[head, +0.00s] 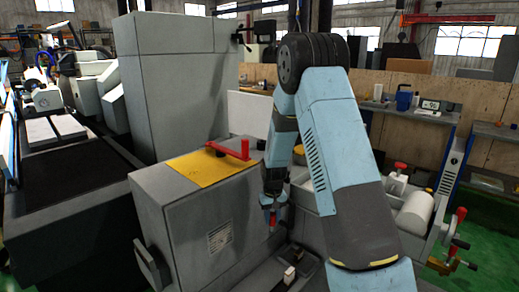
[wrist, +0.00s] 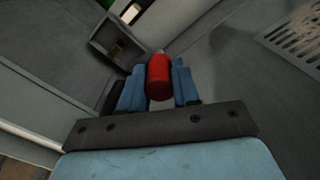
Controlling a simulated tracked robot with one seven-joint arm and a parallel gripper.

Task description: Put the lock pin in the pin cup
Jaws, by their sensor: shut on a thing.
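My gripper (head: 271,206) hangs pointing down in front of the grey machine housing in the head view. In the wrist view its two blue fingers (wrist: 160,86) are shut on the red lock pin (wrist: 159,77), one on each side. A small pale tip shows at the pin's far end. The pin also shows as a small red piece below the gripper in the head view (head: 272,219). It is held in the air. A dark, open-topped box (wrist: 96,44) lies beyond the fingers at upper left in the wrist view. I cannot tell whether it is the pin cup.
A grey housing (head: 190,215) with a yellow top plate (head: 204,168) and a red-handled lever (head: 232,150) stands left of my gripper. A small pale block (head: 290,275) is below. Machine parts with red knobs stand at right.

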